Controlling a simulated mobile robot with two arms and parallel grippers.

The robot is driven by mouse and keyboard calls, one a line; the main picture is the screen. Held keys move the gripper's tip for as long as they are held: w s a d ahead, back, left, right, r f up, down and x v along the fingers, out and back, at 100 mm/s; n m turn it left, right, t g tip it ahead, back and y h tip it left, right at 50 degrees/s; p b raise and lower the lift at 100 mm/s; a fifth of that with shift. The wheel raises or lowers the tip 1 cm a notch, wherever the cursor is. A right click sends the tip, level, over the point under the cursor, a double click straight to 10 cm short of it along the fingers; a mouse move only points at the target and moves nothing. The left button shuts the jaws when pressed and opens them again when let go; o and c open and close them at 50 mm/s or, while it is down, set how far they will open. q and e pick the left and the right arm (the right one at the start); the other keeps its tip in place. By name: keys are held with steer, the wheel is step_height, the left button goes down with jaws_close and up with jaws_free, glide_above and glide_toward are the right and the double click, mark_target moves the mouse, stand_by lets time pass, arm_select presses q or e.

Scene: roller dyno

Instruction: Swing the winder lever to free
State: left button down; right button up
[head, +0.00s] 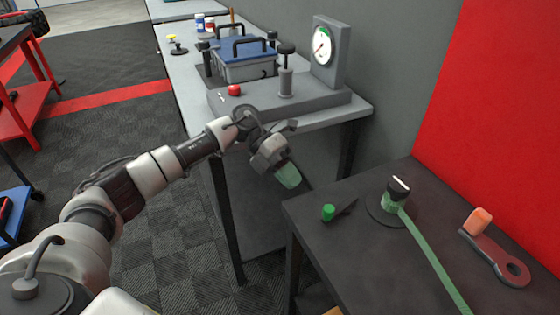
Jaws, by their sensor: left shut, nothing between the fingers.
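On the dark table at the right, a winder (390,203) with a round dark base has a green strap (432,255) running from it toward the front edge. A black piece with a white mark (399,186) sits on top of it; I cannot tell whether this is the lever. Left of it, a short dark bar with a green knob (328,212) lies on the table. My left gripper (288,177) is shut and empty, with green fingertips pointing down. It is left of the dark table's corner, apart from the winder. My right gripper is out of view.
A dark flat tool with an orange block (478,220) lies at the table's right. Behind my arm, a grey bench (190,50) carries a gauge (322,45), a red button (234,90) and a blue-lidded box (245,60). A red wall (500,100) bounds the right.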

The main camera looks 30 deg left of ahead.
mark_target(324, 208)
arm_select(q)
steer(key=d, duration=0.2)
steer(key=s+d+f, duration=0.1)
steer(key=d+p, duration=0.1)
steer(key=d, duration=0.1)
steer(key=shift+s+d+f, duration=0.2)
steer(key=shift+d+f, duration=0.1)
steer(key=shift+s+d, duration=0.1)
steer(key=shift+d, duration=0.4)
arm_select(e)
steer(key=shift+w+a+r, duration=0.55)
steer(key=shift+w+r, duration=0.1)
arm_select(q)
steer(key=shift+d, duration=0.1)
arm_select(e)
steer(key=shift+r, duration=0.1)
arm_select(q)
steer(key=shift+d, duration=0.1)
steer(key=shift+s+n+t, duration=0.2)
steer(key=shift+n+t, duration=0.1)
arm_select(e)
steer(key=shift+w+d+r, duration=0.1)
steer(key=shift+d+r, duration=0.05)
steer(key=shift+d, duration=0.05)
